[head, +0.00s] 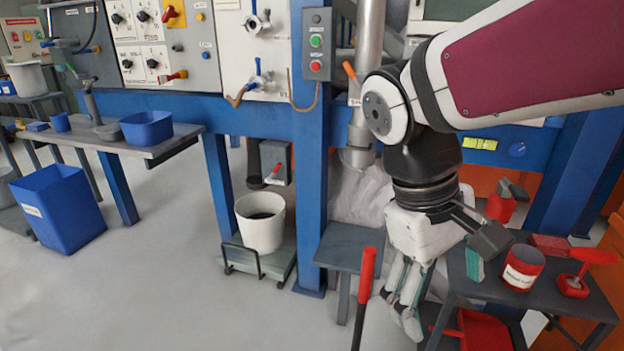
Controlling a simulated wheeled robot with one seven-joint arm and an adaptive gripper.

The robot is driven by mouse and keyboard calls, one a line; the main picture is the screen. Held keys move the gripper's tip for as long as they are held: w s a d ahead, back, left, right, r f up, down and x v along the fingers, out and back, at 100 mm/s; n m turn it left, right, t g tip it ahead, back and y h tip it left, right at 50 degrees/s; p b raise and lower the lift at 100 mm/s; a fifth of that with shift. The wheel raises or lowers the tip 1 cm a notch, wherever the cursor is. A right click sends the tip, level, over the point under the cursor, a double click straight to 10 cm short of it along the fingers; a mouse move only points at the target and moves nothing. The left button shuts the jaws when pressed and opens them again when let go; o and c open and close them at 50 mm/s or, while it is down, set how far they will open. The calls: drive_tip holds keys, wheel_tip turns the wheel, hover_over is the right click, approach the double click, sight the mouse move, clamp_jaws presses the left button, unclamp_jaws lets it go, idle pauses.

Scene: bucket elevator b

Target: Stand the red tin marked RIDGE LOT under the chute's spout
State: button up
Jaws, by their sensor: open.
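A red tin (523,268) with a white label stands upright on a dark side table (488,290) at the right; the lettering is too small to read. My gripper (401,304) is left of the tin, pointing down, open and apart from it; nothing shows between its fingers. A grey pipe chute (368,45) comes down at the centre, and its spout (357,157) ends above a small grey stand (348,243). The stand's visible top is bare. My arm hides part of the area right of the spout.
A red-handled tool (367,270) stands up in front of the stand. Another outlet with a red lever (275,163) hangs above a white bucket (260,221). A red clamp-like item (574,286) sits beside the tin. A blue bin (58,207) is at left. The floor at front left is clear.

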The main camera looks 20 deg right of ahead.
drive_tip(key=w+d+f+n+g+h+p, duration=0.1)
drive_tip(key=w+d+f+n+g+h, duration=0.15)
drive_tip(key=w+d, duration=0.45)
drive_tip(key=w+d+f+n+g+h+p, duration=0.15)
drive_tip(key=w+d+f+g+h, duration=0.25)
drive_tip(key=d, duration=0.8)
drive_tip(key=n+h+p, duration=0.1)
drive_tip(key=n+h, duration=0.6)
drive_tip(key=n, duration=0.1)
approach(512, 260)
drive_tip(key=shift+s+a+r+t, duration=0.2)
drive_tip(key=shift+a+r+t, duration=0.05)
drive_tip(key=shift+r+t, duration=0.25)
drive_tip(key=shift+d+f, duration=0.15)
drive_tip(key=shift+d, duration=0.1)
drive_tip(key=b+x, duration=0.1)
drive_tip(key=x, duration=0.7)
drive_tip(key=shift+s+d+f, duration=0.1)
drive_tip(key=shift+s+d, duration=0.05)
drive_tip(key=shift+d, duration=0.15)
drive_tip(key=b+x, duration=0.1)
drive_tip(key=x, duration=0.3)
drive_tip(key=shift+d, duration=0.45)
